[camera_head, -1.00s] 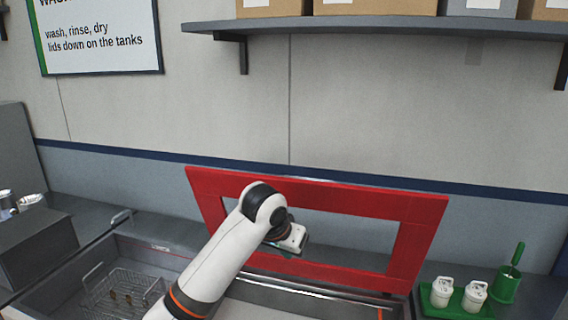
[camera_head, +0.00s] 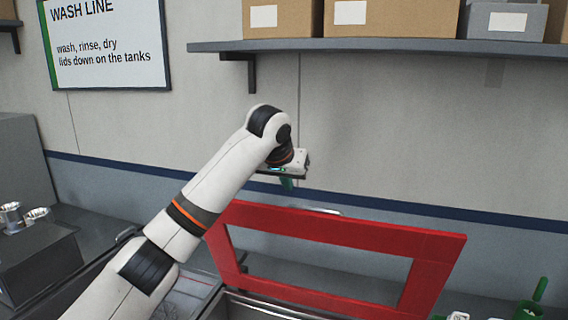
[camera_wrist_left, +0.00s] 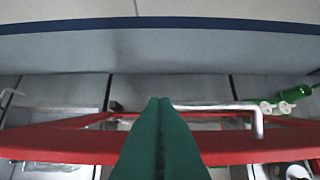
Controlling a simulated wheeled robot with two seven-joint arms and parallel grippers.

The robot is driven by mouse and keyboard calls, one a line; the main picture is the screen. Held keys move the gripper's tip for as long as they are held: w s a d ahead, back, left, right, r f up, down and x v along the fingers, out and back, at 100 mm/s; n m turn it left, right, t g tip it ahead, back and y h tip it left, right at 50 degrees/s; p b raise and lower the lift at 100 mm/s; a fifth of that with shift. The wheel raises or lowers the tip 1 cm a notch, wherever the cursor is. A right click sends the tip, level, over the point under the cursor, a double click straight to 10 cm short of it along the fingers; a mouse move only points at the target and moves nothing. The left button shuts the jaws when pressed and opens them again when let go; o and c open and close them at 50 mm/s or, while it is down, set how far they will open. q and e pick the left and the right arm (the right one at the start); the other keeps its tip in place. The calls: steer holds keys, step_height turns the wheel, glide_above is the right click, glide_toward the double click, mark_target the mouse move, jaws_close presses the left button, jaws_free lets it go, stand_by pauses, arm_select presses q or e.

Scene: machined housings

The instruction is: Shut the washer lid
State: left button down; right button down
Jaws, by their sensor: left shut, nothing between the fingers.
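The washer lid (camera_head: 350,233), a red frame with a large opening, stands raised and tilted at the back of the washer tank (camera_head: 262,307). In the left wrist view the lid's red bar (camera_wrist_left: 50,145) runs across the picture, with a silver handle (camera_wrist_left: 258,122) near it. My left gripper (camera_head: 287,184) is up above the lid's top edge, near its left part. Its green fingers (camera_wrist_left: 160,105) are shut and empty, and their tips show beyond the red bar in the wrist view. I cannot tell whether they touch the lid. My right gripper is out of view.
A grey wall stands close behind the lid. A shelf (camera_head: 400,47) with boxes hangs above. A dark box (camera_head: 40,255) and metal cups (camera_head: 12,213) are at the left. Green items (camera_head: 530,308) stand at the lower right. The air in front of the wall is free.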

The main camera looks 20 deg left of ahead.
mark_target(285, 209)
arm_select(q)
steer(key=p+x, duration=0.1)
steer(key=x, duration=0.2)
steer(key=s, duration=0.1)
steer(key=s+f+p, duration=0.1)
steer(key=shift+s+p, duration=0.3)
steer(key=shift+s+f, duration=0.15)
steer(key=shift+s, duration=0.45)
steer(key=shift+w+f, duration=0.1)
steer(key=shift+w, duration=0.1)
